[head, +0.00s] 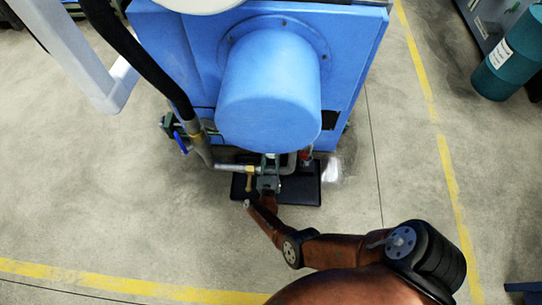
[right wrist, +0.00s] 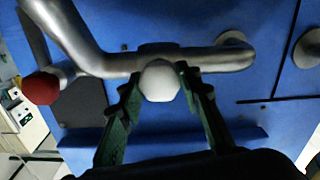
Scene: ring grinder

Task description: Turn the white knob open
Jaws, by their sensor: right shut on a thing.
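The white knob (right wrist: 160,80) sits in front of a grey metal pipe in the right wrist view. My right gripper (right wrist: 158,84) has its green fingers on either side of the knob, shut on it. In the head view my right gripper (head: 268,183) is at the pipework below the blue machine's round housing. The knob itself is hidden there. My left gripper is not in view.
The blue machine (head: 350,60) fills the top middle. A red knob (right wrist: 41,88) is left of the white one. A grey pipe (right wrist: 110,64) runs behind. A black base (head: 305,190) lies below; a teal drum (head: 510,60) stands right. Floor around is clear.

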